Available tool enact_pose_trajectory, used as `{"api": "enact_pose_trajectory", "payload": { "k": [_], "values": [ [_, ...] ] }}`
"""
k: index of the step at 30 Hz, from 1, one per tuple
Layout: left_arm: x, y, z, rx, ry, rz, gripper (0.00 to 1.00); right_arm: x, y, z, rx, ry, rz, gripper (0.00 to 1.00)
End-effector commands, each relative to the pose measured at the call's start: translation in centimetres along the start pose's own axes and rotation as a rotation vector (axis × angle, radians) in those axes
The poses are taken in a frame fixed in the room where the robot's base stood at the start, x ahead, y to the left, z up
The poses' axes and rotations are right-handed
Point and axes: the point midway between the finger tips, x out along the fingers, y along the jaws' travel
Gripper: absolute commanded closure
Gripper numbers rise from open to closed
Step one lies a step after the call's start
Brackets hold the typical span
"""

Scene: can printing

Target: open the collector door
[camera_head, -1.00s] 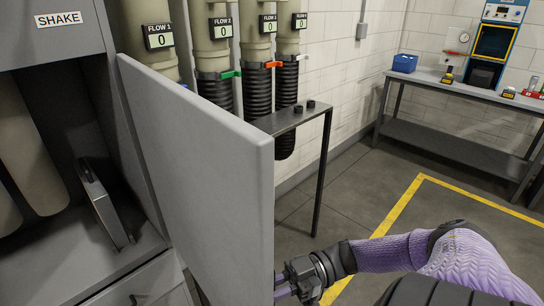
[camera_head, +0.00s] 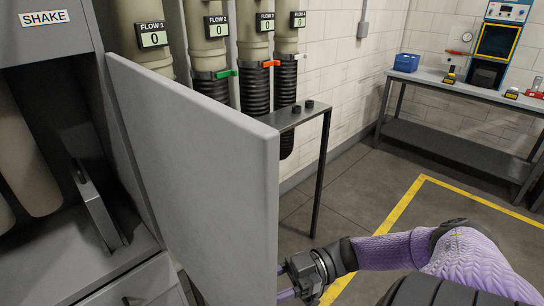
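The grey collector door (camera_head: 205,165) stands swung open, jutting out from the right side of the grey cabinet labelled SHAKE (camera_head: 44,18). The cabinet's inside shows beige hanging bags (camera_head: 28,150) and a metal lever (camera_head: 98,205). My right gripper (camera_head: 286,290) is at the lower right edge of the door. Its fingertips are partly hidden behind the door and cut by the frame's bottom, so I cannot tell whether it is open or shut. My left gripper is not in view.
Beige pipes with flow displays (camera_head: 205,45) and black hoses stand behind the door. A small dark table (camera_head: 318,120) stands right of them. A workbench (camera_head: 460,145) lines the back right wall. The floor with a yellow line (camera_head: 400,205) is clear.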

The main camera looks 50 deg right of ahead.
Motion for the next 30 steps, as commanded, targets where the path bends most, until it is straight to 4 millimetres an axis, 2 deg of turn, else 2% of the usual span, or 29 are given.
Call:
{"api": "enact_pose_trajectory", "payload": {
  "k": [5, 7, 15, 18, 22, 30],
  "values": [
    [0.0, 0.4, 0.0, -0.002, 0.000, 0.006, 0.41, -0.2, 0.0, 0.0, 0.000, 0.000, 0.001, 0.47],
    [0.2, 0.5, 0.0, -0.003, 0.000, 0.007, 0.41, -1.1, 0.0, 0.1, 0.001, -0.002, 0.002, 0.47],
    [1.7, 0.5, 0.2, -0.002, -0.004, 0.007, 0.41, -7.8, 0.0, 0.3, 0.001, -0.004, 0.003, 0.47],
    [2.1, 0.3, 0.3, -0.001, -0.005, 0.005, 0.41, -9.3, 0.0, 0.3, 0.000, -0.003, 0.001, 0.47],
    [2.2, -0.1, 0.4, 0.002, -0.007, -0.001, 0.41, -10.0, 0.0, 0.1, -0.001, 0.000, 0.001, 0.47],
    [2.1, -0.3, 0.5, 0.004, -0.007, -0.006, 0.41, -9.9, 0.0, 0.0, -0.001, 0.001, 0.000, 0.47]
  ]
}}
